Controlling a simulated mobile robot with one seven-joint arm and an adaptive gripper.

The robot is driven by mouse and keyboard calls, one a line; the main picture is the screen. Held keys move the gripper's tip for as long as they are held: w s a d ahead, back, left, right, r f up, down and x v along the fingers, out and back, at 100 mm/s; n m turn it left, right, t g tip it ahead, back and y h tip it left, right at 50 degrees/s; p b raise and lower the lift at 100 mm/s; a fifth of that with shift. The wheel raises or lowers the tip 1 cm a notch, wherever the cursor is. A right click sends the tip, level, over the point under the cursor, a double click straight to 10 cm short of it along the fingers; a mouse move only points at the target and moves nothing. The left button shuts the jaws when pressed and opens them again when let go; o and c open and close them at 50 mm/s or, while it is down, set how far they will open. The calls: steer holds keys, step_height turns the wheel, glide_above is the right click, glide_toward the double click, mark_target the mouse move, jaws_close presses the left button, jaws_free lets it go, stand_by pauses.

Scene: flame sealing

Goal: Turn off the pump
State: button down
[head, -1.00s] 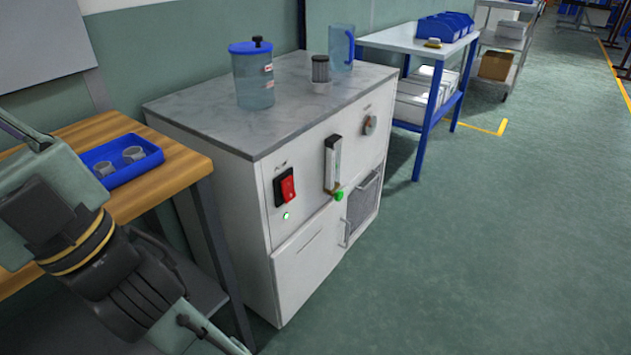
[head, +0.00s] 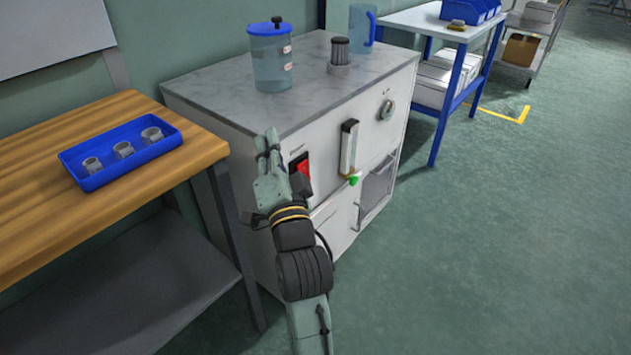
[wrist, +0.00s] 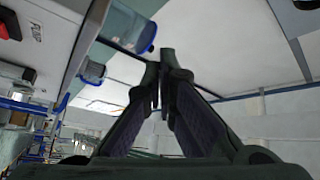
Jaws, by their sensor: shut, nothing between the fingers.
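The red rocker switch (head: 301,166) sits on the cabinet's (head: 332,250) front panel, under a small label too blurred to read. In the wrist view a red switch part (wrist: 11,22) shows at the top left, beside dark lettering. My gripper (head: 267,141) points upward at the cabinet's front left corner, left of the switch and apart from it. In the wrist view the fingers (wrist: 160,78) are together and empty. The lamp area below the switch is hidden by my arm.
A clear jar (head: 270,62) with a blue lid, a small grey cylinder (head: 340,52) and a blue jug (head: 362,24) stand on the cabinet. A flow meter (head: 349,147) and knob (head: 386,110) are right of the switch. A wooden bench (head: 60,215) with a blue tray (head: 82,178) is left.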

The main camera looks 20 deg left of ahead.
steer(key=w+d+f+m+g+h, duration=0.1)
steer(key=d+f+m+h, duration=0.2)
steer(key=d+f, duration=0.2)
steer(key=w+d+f+m+g+h, duration=0.1)
steer(key=w+d+f+m+h, duration=0.1)
steer(key=d+f, duration=0.4)
step_height(320, 180, down, 6)
steer(key=shift+w+d+r+m+g+h, duration=0.1)
steer(key=shift+w+d+m+g+h, duration=0.15)
steer(key=shift+m+h, duration=0.65)
steer(key=shift+a, duration=0.1)
steer(key=s+a+b+x, duration=0.1)
steer(key=a+x, duration=0.1)
steer(key=x, duration=1)
steer(key=shift+w+a+f, duration=0.2)
steer(key=shift+a+f, duration=0.05)
steer(key=shift+a, duration=0.3)
